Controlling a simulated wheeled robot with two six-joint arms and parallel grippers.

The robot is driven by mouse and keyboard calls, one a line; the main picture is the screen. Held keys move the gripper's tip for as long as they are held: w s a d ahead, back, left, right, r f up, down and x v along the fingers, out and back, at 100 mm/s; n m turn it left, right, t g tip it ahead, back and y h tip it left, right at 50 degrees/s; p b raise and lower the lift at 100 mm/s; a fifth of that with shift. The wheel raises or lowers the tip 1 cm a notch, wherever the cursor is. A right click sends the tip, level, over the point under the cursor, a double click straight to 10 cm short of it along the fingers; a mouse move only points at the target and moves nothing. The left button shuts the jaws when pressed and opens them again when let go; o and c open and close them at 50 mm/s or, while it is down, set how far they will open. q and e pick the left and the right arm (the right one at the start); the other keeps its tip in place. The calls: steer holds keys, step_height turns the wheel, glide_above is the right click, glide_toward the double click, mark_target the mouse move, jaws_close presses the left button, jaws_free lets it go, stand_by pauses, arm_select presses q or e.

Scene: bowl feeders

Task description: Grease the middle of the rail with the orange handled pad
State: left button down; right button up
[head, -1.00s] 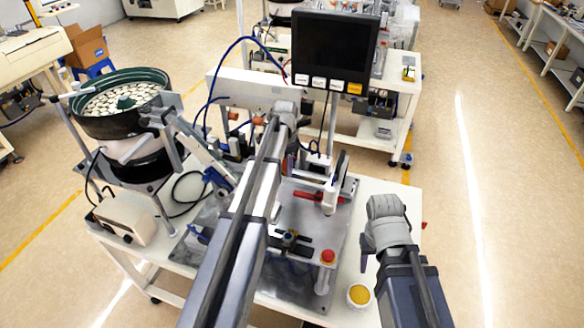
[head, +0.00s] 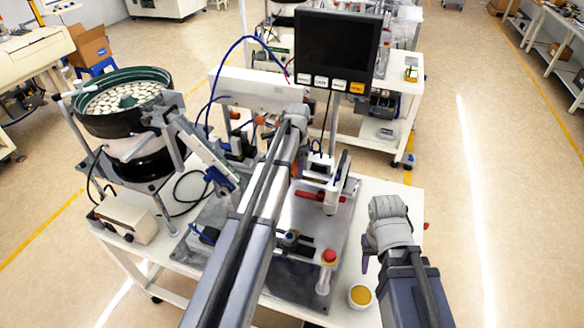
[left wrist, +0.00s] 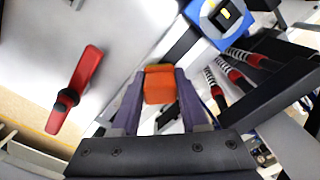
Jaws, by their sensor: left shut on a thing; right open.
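My left gripper (left wrist: 158,98) is shut on the orange handle (left wrist: 158,84) of the pad in the left wrist view. The pad's working face is hidden below the handle. In the head view my left arm reaches over the middle of the machine and its wrist hides the fingers and the pad. I cannot clearly pick out the rail; my arm covers part of the machine there. My right gripper (head: 366,262) is open and empty, over the table's right side. A small white pot with yellow grease (head: 360,296) stands on the table just below it.
A green-rimmed bowl feeder (head: 122,100) stands left, with a sloping chute. A dark screen (head: 333,45) rises behind the machine. A red lever (left wrist: 75,90) and a blue part (left wrist: 222,18) flank the gripper. A red-topped post (head: 329,257) stands near the front.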

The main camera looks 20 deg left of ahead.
mark_target(325, 184)
arm_select(q)
steer(key=shift+d, duration=0.1)
steer(key=shift+d+f, duration=0.1)
steer(key=shift+d, duration=1.55)
steer(key=shift+d, duration=0.1)
steer(key=shift+d+f, duration=0.1)
steer(key=shift+d, duration=1.5)
steer(key=shift+d+b, duration=0.3)
steer(key=shift+d, duration=1.25)
steer(key=shift+s+d, duration=0.1)
